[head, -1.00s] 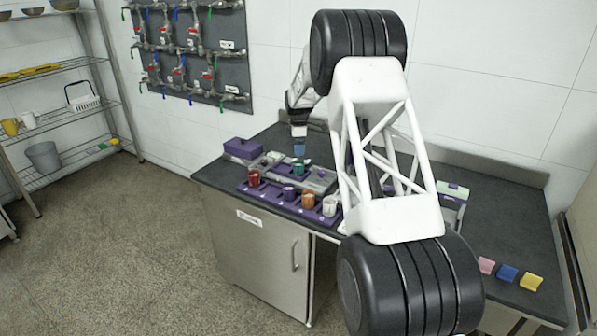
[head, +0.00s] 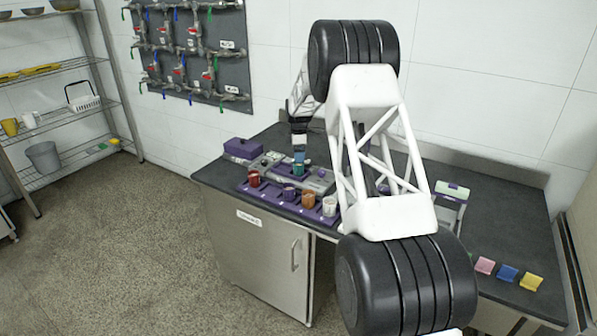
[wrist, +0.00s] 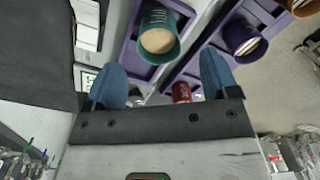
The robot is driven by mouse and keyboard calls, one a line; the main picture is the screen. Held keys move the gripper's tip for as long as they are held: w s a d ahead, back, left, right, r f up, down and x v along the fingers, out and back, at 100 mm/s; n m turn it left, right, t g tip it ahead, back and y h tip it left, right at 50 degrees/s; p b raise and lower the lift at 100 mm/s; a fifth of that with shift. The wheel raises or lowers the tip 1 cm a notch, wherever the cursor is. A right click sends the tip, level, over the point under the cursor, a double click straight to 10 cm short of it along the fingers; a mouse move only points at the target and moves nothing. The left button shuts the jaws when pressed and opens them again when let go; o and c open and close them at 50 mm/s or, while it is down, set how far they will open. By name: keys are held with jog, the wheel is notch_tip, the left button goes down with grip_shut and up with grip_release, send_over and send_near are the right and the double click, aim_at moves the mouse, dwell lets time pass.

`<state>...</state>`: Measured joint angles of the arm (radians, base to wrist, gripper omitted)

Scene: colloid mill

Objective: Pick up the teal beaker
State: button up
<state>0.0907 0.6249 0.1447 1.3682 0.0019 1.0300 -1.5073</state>
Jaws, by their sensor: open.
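The teal beaker (head: 298,169) stands upright in a purple holder at the back of the group of beakers on the counter. In the wrist view the teal beaker (wrist: 158,33) shows at the top, ahead of and between the blue fingers, with pale contents. My gripper (wrist: 163,80) is open and nothing is between its fingers. In the head view my gripper (head: 299,156) is just above and behind the teal beaker; its fingertips are small there and the exact gap cannot be told.
A red beaker (head: 254,179), a purple beaker (head: 289,194), an orange beaker (head: 308,200) and a white beaker (head: 329,206) stand close in front on a purple tray. A purple box (head: 242,149) is to the left. Pink, blue and yellow blocks lie at the right.

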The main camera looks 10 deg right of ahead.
jog(key=shift+f, duration=2.55)
jog(key=c, duration=1.1)
jog(key=shift+r, duration=0.1)
jog(key=shift+r, duration=4.95)
